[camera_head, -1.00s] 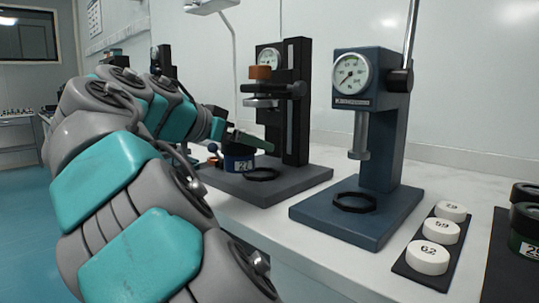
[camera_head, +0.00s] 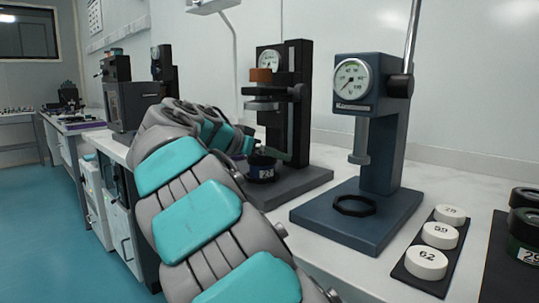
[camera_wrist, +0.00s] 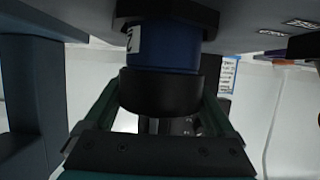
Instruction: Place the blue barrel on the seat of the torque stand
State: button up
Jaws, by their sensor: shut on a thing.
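The blue barrel (camera_head: 262,172), with a black top and a white label, stands upright at the seat of the black dial stand (camera_head: 297,110). In the wrist view the blue barrel (camera_wrist: 170,46) meets a black seat ring (camera_wrist: 135,14) at its far end; whether it is fully down inside cannot be told. My gripper (camera_head: 265,153) is shut on its black top, and its fingers also show on both sides in the wrist view (camera_wrist: 160,92). A blue dial stand (camera_head: 378,140) to the right has an empty black ring seat (camera_head: 355,205). Which stand measures torque cannot be read.
White numbered discs (camera_head: 427,263) lie on a dark tray at the right, beside dark jars (camera_head: 526,235). The black stand's plunger and orange block (camera_head: 261,75) overhang the barrel. White bench shows between the stands and the back wall.

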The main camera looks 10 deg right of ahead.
jog(key=shift+f, duration=0.1)
jog(key=shift+f, duration=0.15)
jog(key=o, duration=1.2)
jog(key=shift+r, duration=0.3)
jog(key=v, duration=1.2)
jog(key=shift+f+b, duration=0.2)
jog(key=shift+b, duration=0.1)
jog(key=shift+s, duration=0.1)
